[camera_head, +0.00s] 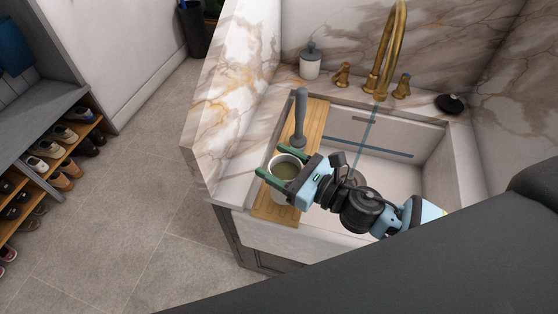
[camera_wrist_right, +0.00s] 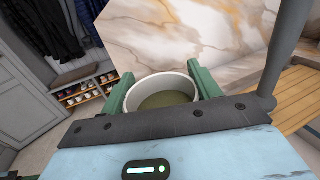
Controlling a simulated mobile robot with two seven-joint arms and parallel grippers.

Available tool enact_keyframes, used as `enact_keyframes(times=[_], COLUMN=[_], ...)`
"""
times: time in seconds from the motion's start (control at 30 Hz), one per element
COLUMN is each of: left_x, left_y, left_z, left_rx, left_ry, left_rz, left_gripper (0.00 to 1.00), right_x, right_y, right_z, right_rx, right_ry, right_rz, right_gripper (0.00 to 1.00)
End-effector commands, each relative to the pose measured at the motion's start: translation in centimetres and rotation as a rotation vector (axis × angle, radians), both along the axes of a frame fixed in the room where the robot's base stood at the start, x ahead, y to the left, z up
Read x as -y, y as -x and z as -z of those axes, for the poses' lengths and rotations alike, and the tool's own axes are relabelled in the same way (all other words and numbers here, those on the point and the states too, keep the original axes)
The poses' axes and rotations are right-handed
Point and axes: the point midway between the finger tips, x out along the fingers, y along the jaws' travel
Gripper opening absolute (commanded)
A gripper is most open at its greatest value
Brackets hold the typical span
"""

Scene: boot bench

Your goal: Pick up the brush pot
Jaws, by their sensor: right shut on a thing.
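The brush pot (camera_head: 285,169) is a white round pot with a dull green inside, over the near end of the wooden board. It also shows in the right wrist view (camera_wrist_right: 160,90), upright between the two green fingers. My right gripper (camera_head: 268,160) is shut on the brush pot, with one finger on each side of it. I cannot tell whether the pot's base touches the board, since my fingers hide part of it. My left gripper is in neither view.
A wooden board (camera_head: 312,112) lies across the left side of the pale sink (camera_head: 388,178). A grey brush-like tool (camera_head: 300,115) stands on it behind the pot. A soap dispenser (camera_head: 310,63), brass tap (camera_head: 383,60) and black round object (camera_head: 450,104) stand behind. A marble panel rises at left.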

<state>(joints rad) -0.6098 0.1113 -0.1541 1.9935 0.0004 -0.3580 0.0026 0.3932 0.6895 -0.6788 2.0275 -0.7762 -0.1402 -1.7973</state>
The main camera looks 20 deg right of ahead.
Motion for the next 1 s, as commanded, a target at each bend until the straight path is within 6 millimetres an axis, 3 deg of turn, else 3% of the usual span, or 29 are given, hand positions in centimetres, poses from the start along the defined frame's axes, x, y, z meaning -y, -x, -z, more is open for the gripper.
enact_keyframes(times=[0.3, 0.5, 0.7, 1.0], left_x=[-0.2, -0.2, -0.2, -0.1], left_y=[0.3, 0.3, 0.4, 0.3], left_z=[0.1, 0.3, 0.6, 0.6], left_rx=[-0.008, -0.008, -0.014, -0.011], left_ry=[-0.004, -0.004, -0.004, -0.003], left_rz=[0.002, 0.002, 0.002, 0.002], left_gripper=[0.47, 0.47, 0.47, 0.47], right_x=[-0.4, -0.5, -0.6, -0.6], right_y=[7.2, 10.7, 13.0, 13.9], right_z=[-0.1, -0.4, -0.6, -0.9], right_rx=[-0.011, -0.011, -0.010, -0.005], right_ry=[-0.003, -0.001, -0.001, 0.000], right_rz=[0.000, 0.000, 0.001, 0.001], right_gripper=[0.03, 0.03, 0.03, 0.03])
